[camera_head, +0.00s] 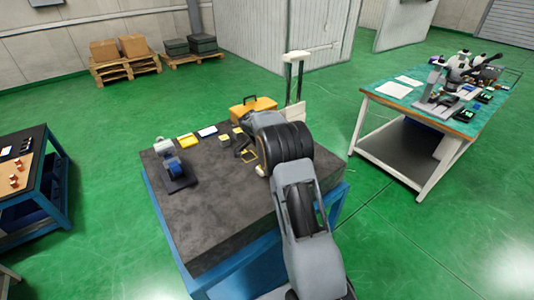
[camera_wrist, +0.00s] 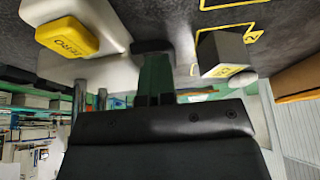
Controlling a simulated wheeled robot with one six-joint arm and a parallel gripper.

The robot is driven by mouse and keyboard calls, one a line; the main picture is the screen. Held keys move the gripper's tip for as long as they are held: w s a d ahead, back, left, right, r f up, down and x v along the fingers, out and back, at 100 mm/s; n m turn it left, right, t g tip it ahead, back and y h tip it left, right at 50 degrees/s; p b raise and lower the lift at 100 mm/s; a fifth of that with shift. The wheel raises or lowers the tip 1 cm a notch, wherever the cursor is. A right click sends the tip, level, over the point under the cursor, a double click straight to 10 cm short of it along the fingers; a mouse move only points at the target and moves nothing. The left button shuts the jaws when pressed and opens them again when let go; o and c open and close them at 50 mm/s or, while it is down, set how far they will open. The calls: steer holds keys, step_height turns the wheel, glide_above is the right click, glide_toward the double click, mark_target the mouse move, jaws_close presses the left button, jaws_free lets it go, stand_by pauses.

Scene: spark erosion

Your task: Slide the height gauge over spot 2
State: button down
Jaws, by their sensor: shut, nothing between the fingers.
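The height gauge has a white head (camera_head: 296,57) on two thin dark columns and stands at the far right corner of the dark slab, partly behind my arm. In the wrist view its white base (camera_wrist: 85,62) carries a yellow pad marked ZERO (camera_wrist: 68,36), with two metal columns below in the picture. My gripper (camera_wrist: 153,50) is shut and empty, with its fingers close beside the base; contact cannot be told. In the head view my arm hides it. Yellow outlines mark spots on the slab (camera_head: 190,225); one outline (camera_wrist: 225,31) lies around a grey block (camera_wrist: 222,52).
A yellow case (camera_head: 255,106) sits at the slab's far edge. Several small yellow items and a blue-grey device (camera_head: 174,168) stand at the far left. The slab's near left is clear. A bench (camera_head: 452,125) with instruments stands to the right.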

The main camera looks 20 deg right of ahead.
steer(key=c, duration=1.9)
jaws_free()
steer(key=shift+w+a+f, duration=0.1)
steer(key=shift+a+f, duration=0.15)
steer(key=shift+f, duration=0.45)
steer(key=shift+o, duration=0.9)
steer(key=shift+w+f, duration=0.1)
steer(key=shift+o, duration=1.4)
steer(key=shift+d, duration=0.1)
steer(key=shift+w+d+r, duration=0.1)
steer(key=shift+w+r, duration=0.1)
steer(key=shift+r, duration=0.2)
steer(key=shift+w, duration=0.1)
steer(key=shift+v, duration=0.85)
steer(key=shift+w, duration=0.15)
